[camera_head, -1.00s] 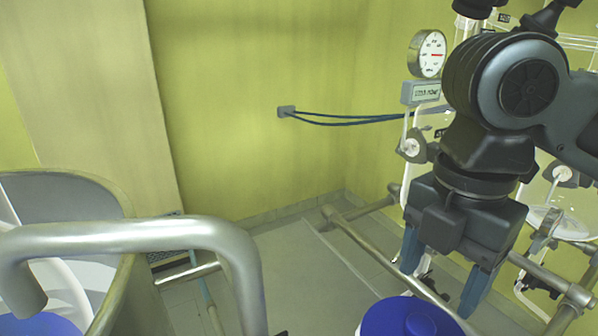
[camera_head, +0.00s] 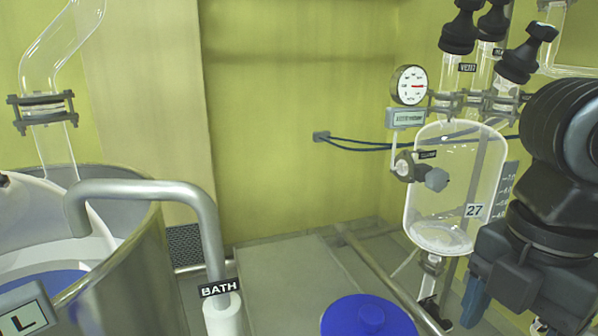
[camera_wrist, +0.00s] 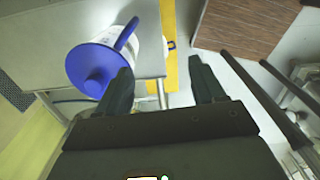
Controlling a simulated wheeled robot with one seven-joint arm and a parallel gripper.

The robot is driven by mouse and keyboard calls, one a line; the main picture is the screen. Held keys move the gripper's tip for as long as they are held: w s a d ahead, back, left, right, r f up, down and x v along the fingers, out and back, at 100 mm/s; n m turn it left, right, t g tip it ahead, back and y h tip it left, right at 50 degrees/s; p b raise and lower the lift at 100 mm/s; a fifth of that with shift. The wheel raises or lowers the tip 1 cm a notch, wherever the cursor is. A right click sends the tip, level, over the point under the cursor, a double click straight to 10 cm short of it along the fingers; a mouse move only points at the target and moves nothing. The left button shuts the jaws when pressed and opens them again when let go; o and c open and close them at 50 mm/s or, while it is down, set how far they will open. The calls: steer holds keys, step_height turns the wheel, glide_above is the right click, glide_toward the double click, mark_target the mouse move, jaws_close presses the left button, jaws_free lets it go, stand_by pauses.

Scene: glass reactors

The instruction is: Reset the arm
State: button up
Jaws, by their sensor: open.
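My gripper (camera_head: 505,308) is at the lower right of the head view, with its fingers pointing down and partly cut off by the frame. In the wrist view my gripper (camera_wrist: 163,82) shows two dark fingers spread apart with nothing between them.
A glass vessel marked 27 (camera_head: 455,190) hangs close to my arm, below black caps (camera_head: 459,28). A gauge (camera_head: 409,86) is beside it. A metal bath (camera_head: 150,260) with a bent pipe (camera_head: 205,215) stands at left. The grey surface (camera_head: 290,275) between is bare.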

steer(key=w+a+r+m+t+y, duration=0.3)
steer(key=a+m+t+y, duration=0.3)
steer(key=a, duration=0.5)
steer(key=w+a+r+m+t+y, duration=0.3)
steer(key=a+m+t+y, duration=0.15)
steer(key=a+y, duration=0.5)
steer(key=s+d+f+m+t+h, duration=0.3)
steer(key=s+d+f+m+h, duration=0.25)
steer(key=f+m, duration=0.2)
steer(key=s+d+f+m+t+h, duration=0.35)
steer(key=f+m+h, duration=0.3)
steer(key=f, duration=0.25)
steer(key=s+d+f+n+g+h, duration=0.1)
steer(key=s+d, duration=0.4)
steer(key=s, duration=0.6)
steer(key=s+d+f+n+g+h, duration=0.1)
steer(key=s+d, duration=0.5)
steer(key=s, duration=0.6)
step_height(320, 180, down, 2)
steer(key=shift+s+f+h, duration=0.1)
steer(key=shift+s+h, duration=0.05)
steer(key=shift+h, duration=0.6)
